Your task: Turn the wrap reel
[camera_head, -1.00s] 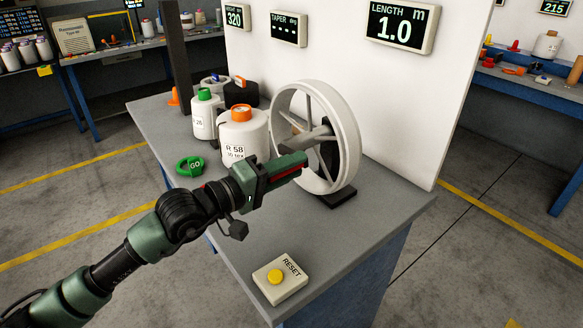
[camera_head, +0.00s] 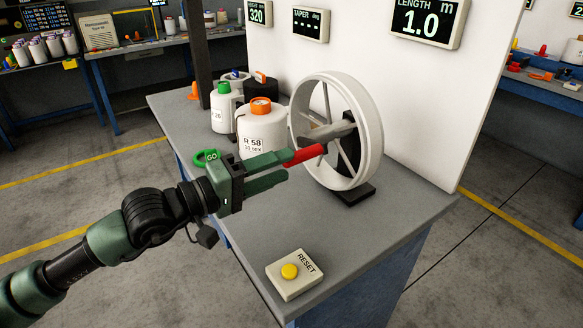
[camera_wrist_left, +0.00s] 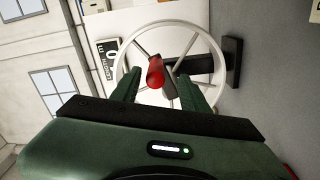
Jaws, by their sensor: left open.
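The wrap reel (camera_head: 373,125) is a white spoked wheel on a black foot, upright in front of the white panel. A red handle (camera_head: 305,155) sticks out from its grey crank toward my left gripper (camera_head: 287,166). That gripper is open, its two green fingers apart, with their tips at the near end of the handle. In the left wrist view the red handle (camera_wrist_left: 155,72) shows between the fingertips, with a gap on each side, and the reel's rim (camera_wrist_left: 172,24) shows behind. My right gripper is not in view.
A bobbin (camera_head: 262,135) with an orange top and a green-topped container (camera_head: 222,112) stand left of the reel. A green GO button (camera_head: 207,157) and a RESET box (camera_head: 294,273) are on the grey table (camera_head: 340,225). The LENGTH display (camera_head: 428,18) reads 1.0.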

